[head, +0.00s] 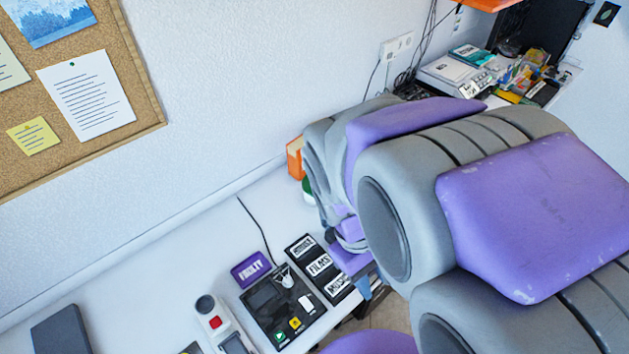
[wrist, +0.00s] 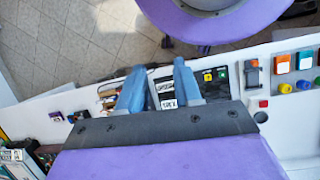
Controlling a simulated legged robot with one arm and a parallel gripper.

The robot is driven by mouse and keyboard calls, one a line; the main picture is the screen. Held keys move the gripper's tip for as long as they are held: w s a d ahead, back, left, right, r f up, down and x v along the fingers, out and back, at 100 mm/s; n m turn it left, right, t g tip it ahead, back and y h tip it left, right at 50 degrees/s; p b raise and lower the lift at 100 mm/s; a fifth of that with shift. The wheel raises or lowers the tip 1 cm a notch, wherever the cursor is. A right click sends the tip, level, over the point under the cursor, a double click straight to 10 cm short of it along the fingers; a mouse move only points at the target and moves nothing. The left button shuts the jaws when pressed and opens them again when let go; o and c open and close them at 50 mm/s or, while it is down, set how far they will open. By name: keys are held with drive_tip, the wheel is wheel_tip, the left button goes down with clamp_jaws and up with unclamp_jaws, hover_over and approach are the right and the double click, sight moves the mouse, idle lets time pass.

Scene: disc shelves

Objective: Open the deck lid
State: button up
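The deck (head: 262,297) is a black unit on the white desk, at the bottom centre of the head view. It has a dark glossy panel, a small pale grey piece on top, and green and yellow buttons at its front. I cannot make out clearly whether its lid is shut. In the wrist view the deck (wrist: 203,77) is partly hidden behind one finger. My gripper (wrist: 158,70) has two blue fingers, spread apart with nothing held between them. Beyond the gap lies a black label strip. In the head view my arm hides most of the gripper; a bit of blue shows beside the strip.
The black strip (head: 320,265) with white labels lies right of the deck. A purple sign (head: 251,269) is behind it. Coloured buttons (wrist: 283,64) show at the wrist view's right. A cluttered shelf (head: 470,75) is at the back.

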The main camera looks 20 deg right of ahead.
drive_tip(key=w+d+f+n+h, duration=0.2)
drive_tip(key=w+f+n+h, duration=0.15)
drive_tip(key=w+n, duration=0.35)
drive_tip(key=w+d+f+n+h, duration=0.2)
drive_tip(key=w+n+h, duration=0.3)
drive_tip(key=w, duration=0.3)
drive_tip(key=w+d+f+n+h, duration=0.1)
drive_tip(key=w+f+n+h, duration=0.1)
drive_tip(key=w+n+h, duration=0.35)
drive_tip(key=w+a+f+n+t, duration=0.3)
drive_tip(key=w+a+f+n, duration=0.15)
drive_tip(key=f+n, duration=0.3)
drive_tip(key=w+a+f+n+t+p, duration=0.1)
drive_tip(key=w+a+f+n+t, duration=0.3)
drive_tip(key=a+f+n, duration=0.3)
drive_tip(key=w+a+f+n+t, duration=0.35)
drive_tip(key=f+n, duration=0.25)
drive_tip(key=f, duration=0.2)
drive_tip(key=b+x, duration=0.2)
drive_tip(key=x, duration=1.5)
drive_tip(key=shift+r+b, duration=0.15)
drive_tip(key=shift+b, duration=0.2)
drive_tip(key=shift+c, duration=0.4)
drive_tip(key=shift+s, duration=0.1)
clamp_jaws()
